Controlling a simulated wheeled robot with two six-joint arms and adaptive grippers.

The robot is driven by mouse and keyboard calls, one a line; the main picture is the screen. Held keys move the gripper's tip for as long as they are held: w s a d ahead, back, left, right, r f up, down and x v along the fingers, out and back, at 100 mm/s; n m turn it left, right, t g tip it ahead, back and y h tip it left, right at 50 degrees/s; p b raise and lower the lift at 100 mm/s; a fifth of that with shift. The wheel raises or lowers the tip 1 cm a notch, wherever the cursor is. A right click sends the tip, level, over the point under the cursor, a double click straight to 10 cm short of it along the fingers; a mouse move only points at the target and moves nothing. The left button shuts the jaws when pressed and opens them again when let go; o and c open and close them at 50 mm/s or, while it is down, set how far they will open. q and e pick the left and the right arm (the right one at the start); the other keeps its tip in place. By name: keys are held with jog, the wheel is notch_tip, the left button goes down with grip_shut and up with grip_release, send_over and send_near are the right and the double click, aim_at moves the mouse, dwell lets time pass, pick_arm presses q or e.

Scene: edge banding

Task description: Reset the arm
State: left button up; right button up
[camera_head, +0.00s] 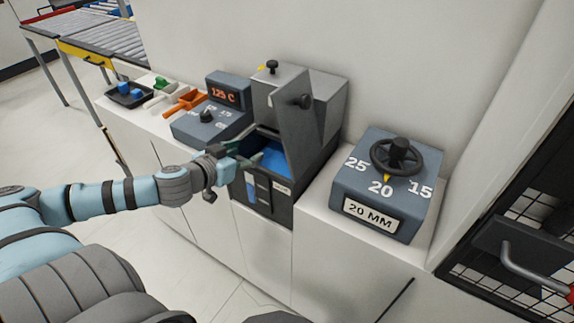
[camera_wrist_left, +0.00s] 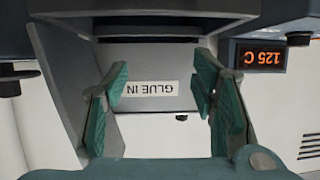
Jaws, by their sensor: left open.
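My left arm comes in from the left in the head view. Its gripper (camera_head: 246,157) is at the front of the grey glue machine (camera_head: 322,105), near its opening. In the left wrist view the gripper (camera_wrist_left: 158,92) is open, with its green-padded fingers spread and nothing seen between them. My right gripper is not in view.
A temperature box (camera_head: 228,90) reading 125 C stands left of the machine. Orange (camera_head: 187,102) and white (camera_head: 160,95) scoops and a black tray (camera_head: 117,101) of blue pieces lie further left. A dial box (camera_head: 381,206) marked 20 MM stands right. A roller conveyor (camera_head: 100,35) is at back left.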

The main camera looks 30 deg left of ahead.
pick_arm(q)
jog(key=shift+s+a, duration=0.1)
jog(key=s+d+f+g+y, duration=0.2)
jog(key=s+d+f+g, duration=0.15)
jog(key=s+f, duration=0.65)
jog(key=s+d+f+m+g+h, duration=0.2)
jog(key=s+d+f+g, duration=0.5)
jog(key=s+d+f, duration=0.5)
notch_tip(320, 180, down, 15)
jog(key=s, duration=0.3)
jog(key=s+a+f+g, duration=0.1)
jog(key=s+f, duration=1.3)
jog(key=shift+a+f+n+g+b, duration=0.2)
jog(key=shift+n+g+b, duration=0.1)
jog(key=shift+g+b, duration=0.1)
jog(key=shift+d, duration=0.1)
